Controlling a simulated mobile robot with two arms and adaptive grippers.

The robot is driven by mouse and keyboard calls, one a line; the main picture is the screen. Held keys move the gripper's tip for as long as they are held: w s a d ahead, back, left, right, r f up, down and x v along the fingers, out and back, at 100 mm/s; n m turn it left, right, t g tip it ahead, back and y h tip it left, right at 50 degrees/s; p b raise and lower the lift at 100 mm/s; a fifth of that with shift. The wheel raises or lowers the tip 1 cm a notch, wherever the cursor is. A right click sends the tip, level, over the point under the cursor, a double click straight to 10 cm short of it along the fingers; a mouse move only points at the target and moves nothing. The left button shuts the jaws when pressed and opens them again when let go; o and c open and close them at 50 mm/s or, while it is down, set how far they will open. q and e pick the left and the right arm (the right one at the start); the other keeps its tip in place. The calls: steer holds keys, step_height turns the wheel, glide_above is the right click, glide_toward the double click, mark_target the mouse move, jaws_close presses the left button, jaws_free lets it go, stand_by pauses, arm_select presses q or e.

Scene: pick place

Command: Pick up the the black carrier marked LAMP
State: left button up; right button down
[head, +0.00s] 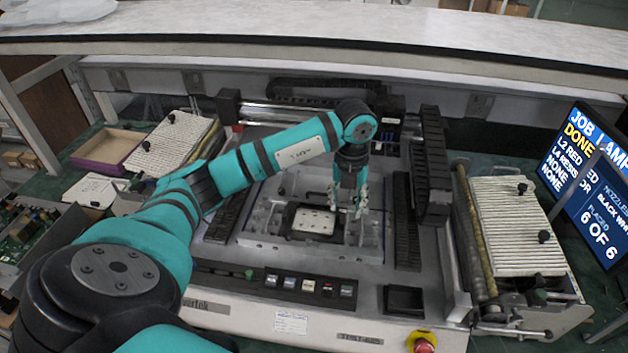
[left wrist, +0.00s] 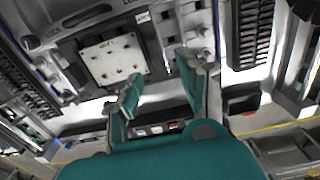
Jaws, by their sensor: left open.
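The black carrier (head: 293,219) lies flat in the machine's bed, with a pale board (head: 314,221) on it. In the left wrist view the carrier (left wrist: 73,62) shows as a dark frame around the white board (left wrist: 112,60). Any LAMP marking on it is too small to read. My left gripper (head: 348,199) is open and empty, pointing down over the right side of the carrier. In the left wrist view its two teal fingers (left wrist: 157,80) are spread apart, with the carrier beyond them to the upper left. My right gripper is not in view.
A screen (head: 592,180) at the right reads JOB LAMP, DONE, 6 OF 6. Ribbed feeder banks (head: 515,225) flank the machine. A shelf (head: 300,25) spans the back. A red stop button (head: 424,345) and small switches (head: 308,286) line the front. An open box (head: 108,147) stands left.

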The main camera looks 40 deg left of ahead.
mark_target(342, 220)
arm_select(q)
steer(key=shift+f, duration=0.6)
steer(key=shift+f+p, duration=0.3)
steer(key=shift+p, duration=0.25)
steer(key=f, duration=0.1)
steer(key=f+p, duration=0.1)
steer(key=f, duration=0.1)
steer(key=shift+a+f+p, duration=0.3)
steer(key=shift+p, duration=0.1)
steer(key=shift+f, duration=0.45)
jaws_close()
